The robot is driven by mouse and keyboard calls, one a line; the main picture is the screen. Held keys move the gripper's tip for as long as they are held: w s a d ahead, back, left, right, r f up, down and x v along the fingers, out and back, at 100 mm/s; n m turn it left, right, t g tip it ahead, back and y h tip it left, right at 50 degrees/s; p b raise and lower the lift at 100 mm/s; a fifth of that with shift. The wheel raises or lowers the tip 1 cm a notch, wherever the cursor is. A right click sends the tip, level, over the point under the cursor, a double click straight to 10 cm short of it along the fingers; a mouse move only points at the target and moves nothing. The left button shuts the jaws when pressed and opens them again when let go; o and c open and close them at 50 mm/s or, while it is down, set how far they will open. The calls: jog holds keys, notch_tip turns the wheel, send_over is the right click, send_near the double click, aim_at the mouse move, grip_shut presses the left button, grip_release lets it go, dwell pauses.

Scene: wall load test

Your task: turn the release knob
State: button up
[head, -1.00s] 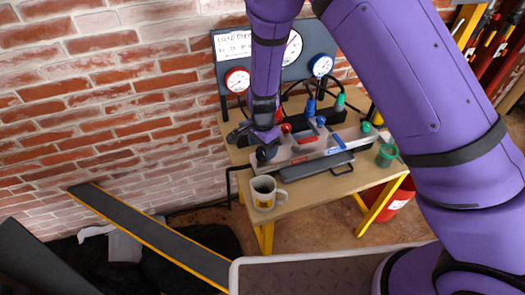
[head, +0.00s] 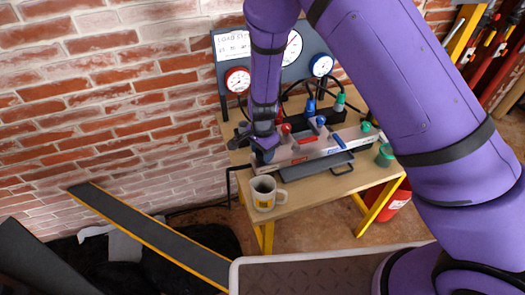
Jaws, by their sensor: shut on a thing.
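My gripper (head: 264,146) is at the left end of a long grey block (head: 316,146) on the wooden bench. It is shut on what looks like the release knob, a small dark knob at that end of the block. The gripper's fingers and wrist hide most of the knob, so its angle cannot be read. A red cap (head: 286,128), a blue cap (head: 320,120) and a green cap (head: 366,126) stand along the block, to the right of my gripper and apart from it.
A white mug (head: 264,193) stands just in front of my gripper. A dark tray-like bar (head: 312,171) lies in front of the block. A gauge panel (head: 274,62) rises behind. A green cup (head: 385,155) stands at the right. The bench (head: 330,188) is bare at the front.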

jog(key=shift+n, duration=0.3)
jog(key=n, duration=0.3)
jog(key=shift+n, duration=0.3)
jog(key=n, duration=0.4)
jog(key=shift+n, duration=0.3)
jog(key=n, duration=0.4)
jog(key=shift+n, duration=2.5)
jog(key=o, duration=0.9)
jog(key=shift+r, duration=0.1)
